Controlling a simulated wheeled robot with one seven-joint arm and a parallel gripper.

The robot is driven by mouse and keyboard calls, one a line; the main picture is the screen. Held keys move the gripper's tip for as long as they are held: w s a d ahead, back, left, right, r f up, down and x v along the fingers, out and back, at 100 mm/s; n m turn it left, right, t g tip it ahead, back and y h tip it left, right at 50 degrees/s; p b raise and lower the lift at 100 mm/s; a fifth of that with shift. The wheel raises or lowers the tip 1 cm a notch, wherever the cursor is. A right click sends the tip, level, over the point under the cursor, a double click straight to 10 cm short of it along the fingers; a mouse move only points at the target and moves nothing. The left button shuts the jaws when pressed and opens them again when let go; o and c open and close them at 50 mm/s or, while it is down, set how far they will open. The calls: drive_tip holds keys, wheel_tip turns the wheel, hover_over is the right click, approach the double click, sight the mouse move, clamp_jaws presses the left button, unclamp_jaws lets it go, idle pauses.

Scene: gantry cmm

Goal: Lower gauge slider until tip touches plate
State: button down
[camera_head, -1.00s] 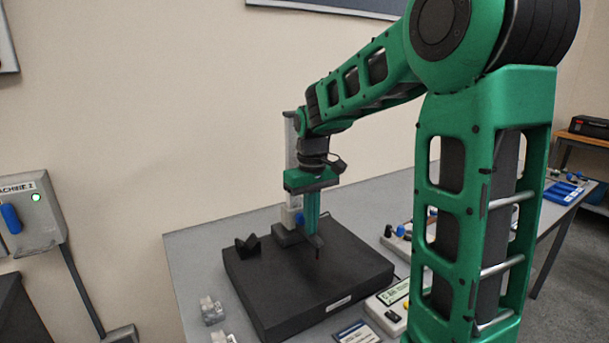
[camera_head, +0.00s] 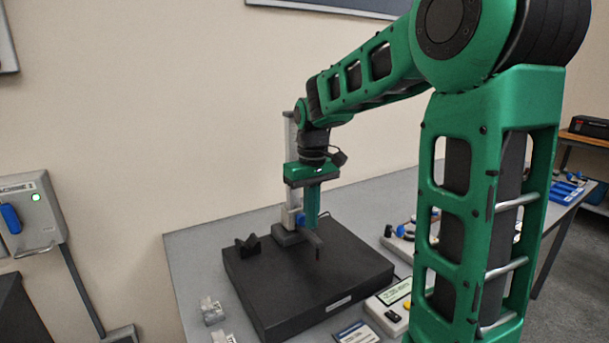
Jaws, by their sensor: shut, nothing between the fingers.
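The height gauge has an upright grey column (camera_head: 290,150) standing at the back of a dark plate (camera_head: 262,297). Its slider arm (camera_head: 311,237) reaches out low over the plate, with a small dark reddish tip (camera_head: 318,254) hanging from its end. The tip is very close to the plate; I cannot tell whether they touch. A blue knob (camera_head: 300,218) shows beside the column. My gripper (camera_head: 311,226) points down, shut and empty, just above the slider arm in the picture. Its fingers hide part of the gauge. Whether they touch the arm is unclear.
A black V-shaped block (camera_head: 248,246) sits on the plate's left part. A readout box (camera_head: 392,306) with a lit display stands right of the plate. Small clear pieces (camera_head: 212,312) lie at the left table edge. A wall box (camera_head: 30,215) shows a green light.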

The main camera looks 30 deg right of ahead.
sight(311, 234)
drive_tip(key=shift+r, duration=2.5)
drive_tip(key=s+d+f+m, duration=0.1)
drive_tip(key=s+f+m, duration=0.2)
drive_tip(key=s, duration=1)
drive_tip(key=s+d+f+m, duration=0.2)
drive_tip(key=s+f, duration=0.5)
drive_tip(key=s, duration=0.7)
drive_tip(key=shift+d+m, duration=0.15)
drive_tip(key=shift+m, duration=0.55)
drive_tip(key=shift+f, duration=0.1)
drive_tip(key=shift+w+f, duration=0.25)
drive_tip(key=shift+w, duration=0.4)
